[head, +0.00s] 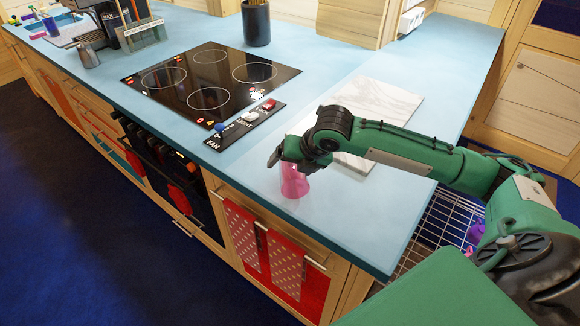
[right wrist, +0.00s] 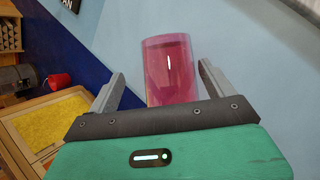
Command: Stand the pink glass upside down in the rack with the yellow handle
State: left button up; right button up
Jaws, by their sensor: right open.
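The pink glass (head: 295,183) stands on the light blue worktop near its front edge. My right gripper (head: 284,160) is at the glass, and its near parts hide the upper part of the glass in the head view. In the right wrist view the glass (right wrist: 170,72) is between the two spread fingers, with a gap on each side. The gripper is open and holds nothing. A wire rack (head: 436,226) shows below the worktop at the right, partly hidden by my arm. I cannot make out a yellow handle on it. My left gripper is not in view.
A black hob (head: 212,76) with a switch strip (head: 245,124) lies left of the glass. A white marble board (head: 388,108) lies behind my right forearm. A dark pot (head: 257,24) stands further back. Purple items (head: 477,232) are at the rack, partly hidden by my arm.

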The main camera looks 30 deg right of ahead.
jog(key=v, duration=1.2)
jog(key=shift+r, duration=0.15)
